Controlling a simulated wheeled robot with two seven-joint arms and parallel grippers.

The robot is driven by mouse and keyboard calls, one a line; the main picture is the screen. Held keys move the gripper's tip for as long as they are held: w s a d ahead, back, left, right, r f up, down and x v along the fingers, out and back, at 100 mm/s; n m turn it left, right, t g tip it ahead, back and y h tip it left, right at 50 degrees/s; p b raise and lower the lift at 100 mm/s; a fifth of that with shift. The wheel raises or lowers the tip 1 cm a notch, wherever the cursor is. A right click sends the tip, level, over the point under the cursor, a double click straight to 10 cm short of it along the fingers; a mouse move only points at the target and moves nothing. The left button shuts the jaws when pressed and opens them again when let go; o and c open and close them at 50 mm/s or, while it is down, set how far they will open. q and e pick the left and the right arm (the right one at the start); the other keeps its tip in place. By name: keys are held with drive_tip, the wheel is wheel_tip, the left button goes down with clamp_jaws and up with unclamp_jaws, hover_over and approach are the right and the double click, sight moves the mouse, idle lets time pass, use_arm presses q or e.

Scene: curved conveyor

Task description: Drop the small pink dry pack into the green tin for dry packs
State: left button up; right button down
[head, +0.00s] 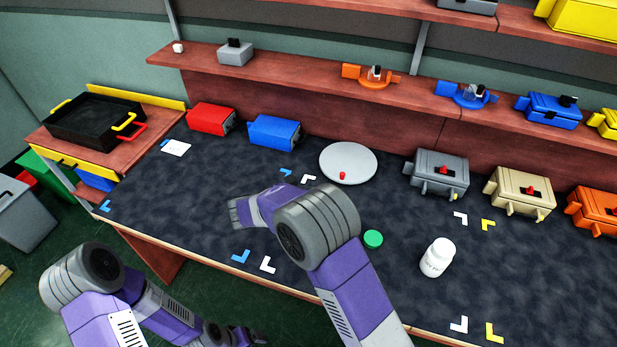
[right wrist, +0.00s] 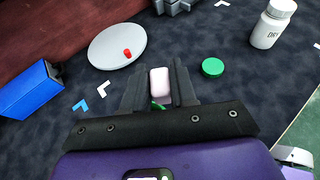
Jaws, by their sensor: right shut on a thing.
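My right gripper (right wrist: 160,88) is shut on the small pink dry pack (right wrist: 160,82), which sits between its two dark fingers above the table. In the head view the right gripper (head: 236,212) is over the table's left middle, and the pack is hidden there. A sliver of green shows by the pack's lower end; I cannot tell what it belongs to.
A white bottle (head: 437,257) labelled DRY (right wrist: 272,25) stands upright on the right. A round pale plate (head: 366,166) holds a small red piece (head: 342,175). Red (head: 211,118) and blue (head: 274,132) boxes stand at the back. The table's front left is mostly clear.

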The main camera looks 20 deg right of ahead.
drive_tip(key=w+f+g+b, duration=0.1)
drive_tip(key=b, duration=0.1)
drive_tip(key=w+f+m+b, duration=0.1)
drive_tip(key=b, duration=0.2)
drive_tip(key=shift+w+a+f+m+g+h, duration=0.1)
drive_tip(key=shift+a+f+m+g+h, duration=0.1)
drive_tip(key=shift+f+m+g+h, duration=0.15)
idle(0.3)
drive_tip(key=shift+r, duration=0.1)
drive_tip(key=c, duration=0.8)
unclamp_jaws()
drive_tip(key=shift+p+v, duration=0.8)
drive_tip(key=shift+v, duration=3.05)
drive_tip(key=shift+d, duration=0.1)
